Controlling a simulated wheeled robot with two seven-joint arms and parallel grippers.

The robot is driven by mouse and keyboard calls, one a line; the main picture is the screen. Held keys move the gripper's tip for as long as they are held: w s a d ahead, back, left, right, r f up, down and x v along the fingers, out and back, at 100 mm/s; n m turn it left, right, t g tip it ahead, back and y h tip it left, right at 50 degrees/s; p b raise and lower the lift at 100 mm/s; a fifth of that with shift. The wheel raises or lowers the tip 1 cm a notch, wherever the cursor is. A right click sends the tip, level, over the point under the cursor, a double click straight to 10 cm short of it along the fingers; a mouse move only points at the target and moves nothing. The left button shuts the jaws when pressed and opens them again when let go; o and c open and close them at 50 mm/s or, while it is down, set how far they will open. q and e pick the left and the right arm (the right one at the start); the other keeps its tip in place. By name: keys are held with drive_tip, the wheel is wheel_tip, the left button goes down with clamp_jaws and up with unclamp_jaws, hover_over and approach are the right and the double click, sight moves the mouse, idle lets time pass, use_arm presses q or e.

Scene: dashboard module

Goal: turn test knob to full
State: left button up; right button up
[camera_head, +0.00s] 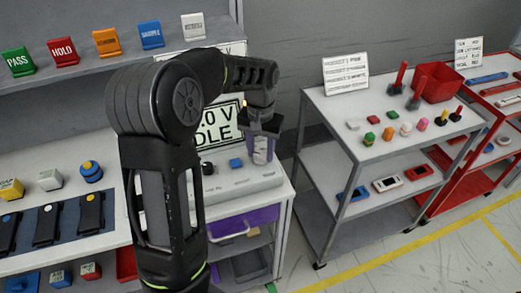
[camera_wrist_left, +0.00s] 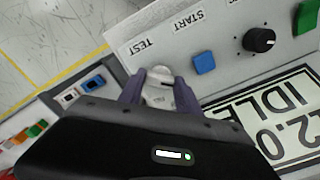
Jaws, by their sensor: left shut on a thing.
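The test knob (camera_wrist_left: 159,88) is a pale grey-white piece with a dark mark, below the TEST label in the left wrist view. My left gripper (camera_wrist_left: 160,92) has its purple fingers on either side of it and is shut on it. The fingers and wrist hide part of the knob, and how far it is turned cannot be told. In the head view my left gripper (camera_head: 262,151) points down at the right end of the grey panel (camera_head: 255,181). My right gripper is not in view.
Beside the knob are a blue START button (camera_wrist_left: 204,62) and a black knob (camera_wrist_left: 258,40). A display sign (camera_head: 218,127) reading IDLE stands behind the panel. A grey cart (camera_head: 327,102) with small parts stands to the right.

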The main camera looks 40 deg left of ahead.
use_arm(q)
clamp_jaws()
drive_tip(key=shift+m, duration=0.5)
drive_tip(key=m, duration=0.3)
drive_tip(key=shift+m+b, duration=0.3)
drive_tip(key=shift+b, duration=0.05)
drive_tip(key=m, duration=0.5)
drive_tip(key=shift+a+m, duration=0.1)
drive_tip(key=shift+m, duration=0.2)
drive_tip(key=m, duration=0.4)
drive_tip(key=shift+w, duration=0.1)
drive_tip(key=m, duration=0.5)
drive_tip(key=shift+m, duration=0.3)
